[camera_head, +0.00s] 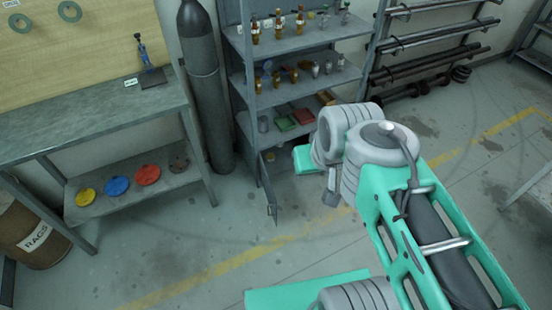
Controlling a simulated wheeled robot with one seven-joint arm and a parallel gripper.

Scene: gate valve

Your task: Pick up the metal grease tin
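A small grey cylindrical can (263,124), which looks like the metal grease tin, stands upright at the left of a low shelf in the grey shelf unit. It is small in the picture and I cannot read any label. My teal and grey arm reaches in from the lower right, and its far end is in front of the lower right of the unit. No contact between the arm and the can is visible.
A green tray (285,124) and a red tray (303,117) lie right of the can. A dark gas cylinder (205,90) stands left of the unit, beside a workbench (90,125). The floor in front is clear.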

